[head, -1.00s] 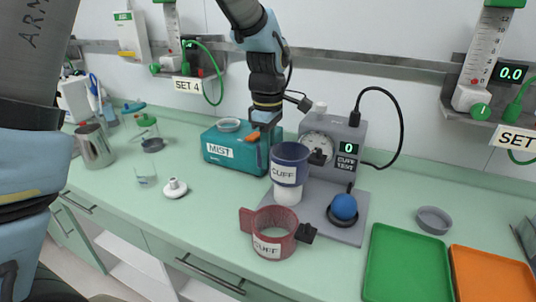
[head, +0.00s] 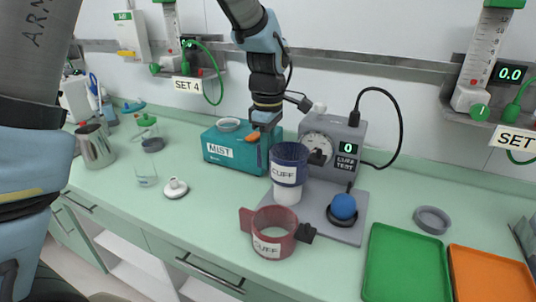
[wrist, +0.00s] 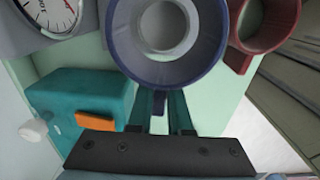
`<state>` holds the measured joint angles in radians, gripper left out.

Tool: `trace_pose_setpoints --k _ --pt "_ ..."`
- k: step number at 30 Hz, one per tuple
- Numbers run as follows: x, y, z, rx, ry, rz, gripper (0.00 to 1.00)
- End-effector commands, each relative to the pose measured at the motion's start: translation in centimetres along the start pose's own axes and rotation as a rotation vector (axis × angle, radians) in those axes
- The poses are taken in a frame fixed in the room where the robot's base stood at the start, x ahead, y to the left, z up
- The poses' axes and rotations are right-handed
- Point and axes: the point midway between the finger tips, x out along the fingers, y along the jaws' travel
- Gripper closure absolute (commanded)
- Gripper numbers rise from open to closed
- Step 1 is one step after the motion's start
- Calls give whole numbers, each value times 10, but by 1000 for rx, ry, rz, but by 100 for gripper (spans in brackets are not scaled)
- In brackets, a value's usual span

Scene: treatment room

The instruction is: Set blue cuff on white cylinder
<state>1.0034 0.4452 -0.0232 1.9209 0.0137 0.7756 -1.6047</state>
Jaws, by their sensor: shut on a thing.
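The blue cuff (head: 290,156), labelled CUFF, is upright at the top of the white cylinder (head: 287,194), whose lower part shows beneath it. In the wrist view the blue cuff (wrist: 118,58) rings the pale round cylinder (wrist: 166,27), with a gap around it. I cannot tell whether the cuff is around the cylinder's top or just above it. My gripper (wrist: 165,108) is shut on the cuff's tab, between its two teal fingers. In the head view the gripper (head: 266,130) is behind the cuff and partly hidden.
A red cuff (head: 272,246) stands in front on the counter. The grey cuff tester (head: 345,150) is behind right, with a blue bulb (head: 343,206) beside it. A teal MIST box (head: 225,150) is behind left. Green (head: 405,265) and orange (head: 490,275) trays are at right.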

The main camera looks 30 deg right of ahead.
Motion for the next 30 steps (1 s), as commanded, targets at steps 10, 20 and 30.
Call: trace_pose_setpoints --k 10,20,30 --pt "3 0 0 0 0 0 100" --pt "11 0 0 0 0 0 100" --pt "19 0 0 -1 0 0 100"
